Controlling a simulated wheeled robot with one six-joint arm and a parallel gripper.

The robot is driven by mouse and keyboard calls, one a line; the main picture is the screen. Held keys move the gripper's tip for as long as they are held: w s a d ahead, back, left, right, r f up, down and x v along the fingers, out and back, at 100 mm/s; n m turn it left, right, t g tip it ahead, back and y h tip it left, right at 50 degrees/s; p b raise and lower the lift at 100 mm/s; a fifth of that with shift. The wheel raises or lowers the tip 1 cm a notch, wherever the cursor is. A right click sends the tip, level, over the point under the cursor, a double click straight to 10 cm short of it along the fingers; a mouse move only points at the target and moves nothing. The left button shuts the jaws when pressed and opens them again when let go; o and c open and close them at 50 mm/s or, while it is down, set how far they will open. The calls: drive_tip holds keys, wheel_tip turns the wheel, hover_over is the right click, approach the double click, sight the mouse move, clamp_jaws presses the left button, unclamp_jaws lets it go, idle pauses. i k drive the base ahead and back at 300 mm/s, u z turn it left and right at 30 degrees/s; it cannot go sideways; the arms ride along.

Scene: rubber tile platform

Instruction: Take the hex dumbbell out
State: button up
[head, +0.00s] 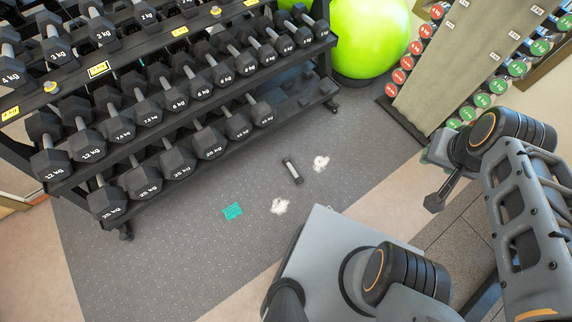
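Several black hex dumbbells with grey handles and white weight marks stand in rows on a dark rack at the upper left, such as a 25 kg one (107,200) at the lowest row's left end. A small dark-ended piece with a light grey middle (292,170) lies on the floor mat in front of the rack; it looks like a short dumbbell, but I cannot tell for sure. My gripper (434,203) hangs at the right, well apart from the rack and from that piece. Its fingers are partly hidden, and I cannot tell their opening.
The rack (165,155) has tiered shelves. A green ball (370,40) and a second rack with round-ended weights (425,75) stand behind. The mat's lower left is clear.

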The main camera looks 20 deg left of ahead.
sight(299, 180)
drive_tip(key=u, duration=0.9)
drive_tip(key=i, duration=0.95)
drive_tip(key=u, duration=0.9)
